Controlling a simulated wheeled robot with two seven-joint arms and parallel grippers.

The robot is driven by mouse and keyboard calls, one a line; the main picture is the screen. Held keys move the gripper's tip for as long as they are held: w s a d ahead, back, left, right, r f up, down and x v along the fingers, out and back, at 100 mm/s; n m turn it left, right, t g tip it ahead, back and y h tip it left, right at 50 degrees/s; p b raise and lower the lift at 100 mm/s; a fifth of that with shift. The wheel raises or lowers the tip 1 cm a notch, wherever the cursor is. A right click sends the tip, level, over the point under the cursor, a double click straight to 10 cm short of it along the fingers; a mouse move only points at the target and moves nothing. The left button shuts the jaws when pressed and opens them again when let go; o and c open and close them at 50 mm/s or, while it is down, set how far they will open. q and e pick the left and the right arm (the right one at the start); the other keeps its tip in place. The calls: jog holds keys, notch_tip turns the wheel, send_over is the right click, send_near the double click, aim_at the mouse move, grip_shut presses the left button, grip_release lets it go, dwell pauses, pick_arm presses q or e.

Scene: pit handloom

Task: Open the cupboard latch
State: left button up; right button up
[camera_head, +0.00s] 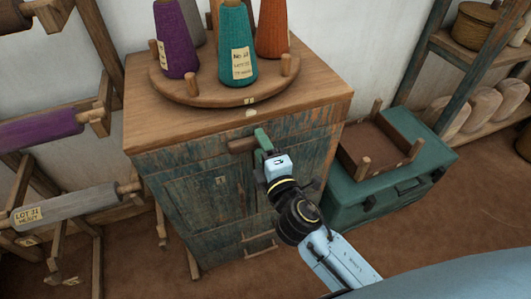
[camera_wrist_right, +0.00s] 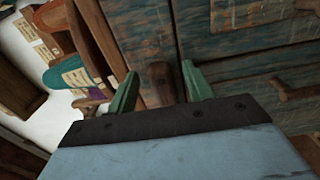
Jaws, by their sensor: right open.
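The cupboard (camera_head: 200,205) is a worn blue-green wooden cabinet with a plain wood top. The latch (camera_head: 241,146) is a brown wooden bar lying roughly level across the upper front. My right gripper (camera_head: 263,138) is at the latch's right part, its green fingers over the front. In the right wrist view, the open gripper (camera_wrist_right: 159,70) has a finger on each side of a brown wooden piece (camera_wrist_right: 160,88), which appears to be the latch. I cannot tell whether the fingers touch it. My left gripper is not in view.
A round wooden stand (camera_head: 205,92) with purple, teal and orange thread cones is on the cupboard top. A green chest (camera_head: 350,211) stands close on the right. Racks with yarn rolls (camera_head: 62,206) are on the left. Drawer pulls (camera_head: 262,250) show low on the cupboard.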

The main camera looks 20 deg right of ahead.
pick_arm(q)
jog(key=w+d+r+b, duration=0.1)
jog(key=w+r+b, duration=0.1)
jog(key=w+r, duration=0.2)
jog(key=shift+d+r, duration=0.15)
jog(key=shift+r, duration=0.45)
pick_arm(e)
jog(key=s, duration=1.3)
jog(key=shift+s+d, duration=0.2)
